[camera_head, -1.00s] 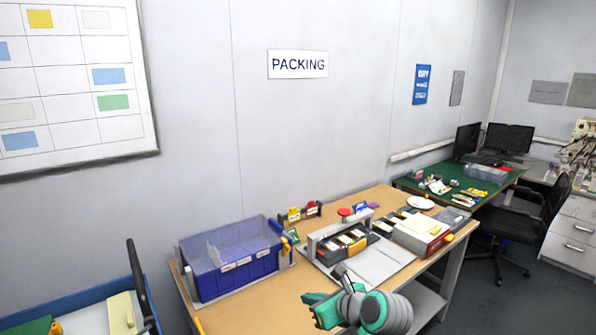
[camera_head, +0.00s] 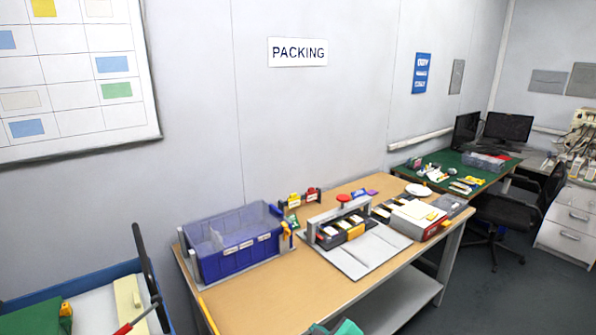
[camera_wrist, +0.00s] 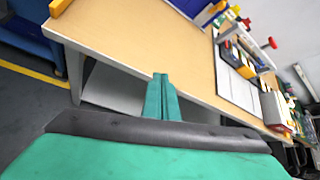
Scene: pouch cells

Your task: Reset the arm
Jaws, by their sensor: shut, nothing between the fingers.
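My gripper (camera_wrist: 161,98) shows in the wrist view with its two green fingers together and nothing between them. It is in front of the wooden packing table (camera_wrist: 130,35), apart from it. In the head view only a small green part of my arm shows at the bottom edge, and the fingers are not clearly seen. The table (camera_head: 270,300) stands against the wall under the PACKING sign (camera_head: 297,52).
On the table are a blue divided bin (camera_head: 240,262), a grey fixture with a red button (camera_head: 343,198), and a white and red box (camera_head: 415,220). A blue cart (camera_head: 80,290) stands at left. A chair (camera_head: 510,215) and green desk (camera_head: 450,182) are at right. The table's front left is clear.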

